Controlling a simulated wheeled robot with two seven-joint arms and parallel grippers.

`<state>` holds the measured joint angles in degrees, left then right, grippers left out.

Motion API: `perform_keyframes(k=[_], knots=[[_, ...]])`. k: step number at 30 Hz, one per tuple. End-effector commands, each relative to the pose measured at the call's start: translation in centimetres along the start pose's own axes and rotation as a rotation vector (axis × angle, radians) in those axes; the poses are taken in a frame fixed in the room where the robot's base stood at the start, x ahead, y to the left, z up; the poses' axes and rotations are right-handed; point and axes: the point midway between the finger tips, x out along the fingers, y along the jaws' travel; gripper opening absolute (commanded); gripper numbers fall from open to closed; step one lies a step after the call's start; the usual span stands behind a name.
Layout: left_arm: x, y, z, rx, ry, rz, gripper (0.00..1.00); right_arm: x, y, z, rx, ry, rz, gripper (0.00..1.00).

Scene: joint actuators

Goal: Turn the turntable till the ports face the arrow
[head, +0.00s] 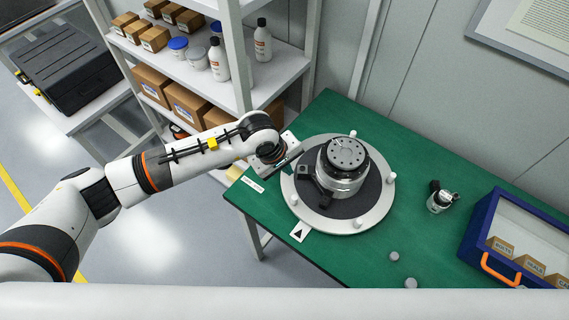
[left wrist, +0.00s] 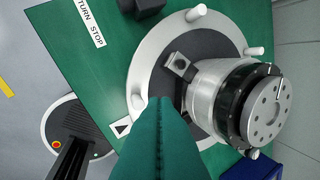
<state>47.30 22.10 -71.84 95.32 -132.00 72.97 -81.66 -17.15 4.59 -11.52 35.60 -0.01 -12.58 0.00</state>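The turntable (head: 377,212) is a white disc with a dark mat and white pegs round its rim. A silver actuator (head: 343,183) with a black top stands on it. Its dark ports (head: 316,188) point left and slightly toward the front, not in line with the arrow. The arrow card (head: 301,231) lies at the disc's front left edge; it also shows in the left wrist view (left wrist: 122,127). My left gripper (left wrist: 157,103) has teal fingers pressed together, over the turntable, near a rim peg (left wrist: 137,100); contact cannot be told. My right gripper is out of view.
A "TURN STOP" label (left wrist: 85,22) lies beside the disc. A small fitting (head: 440,198) and a blue crate (head: 480,218) stand to the right. Two grey knobs (head: 395,256) lie at the front. A loaded shelf (head: 232,45) stands behind my left arm.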

Motion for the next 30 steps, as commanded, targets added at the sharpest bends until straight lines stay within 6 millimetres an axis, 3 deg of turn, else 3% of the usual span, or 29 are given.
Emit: perform_keyframes(k=[22,30], knots=[[6.5,2.3,-0.2,-0.006,0.005,-0.002,0.0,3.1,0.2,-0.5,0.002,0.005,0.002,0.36],[9.1,3.2,-0.1,-0.004,0.003,-0.004,0.0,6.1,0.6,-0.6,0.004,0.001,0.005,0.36]])
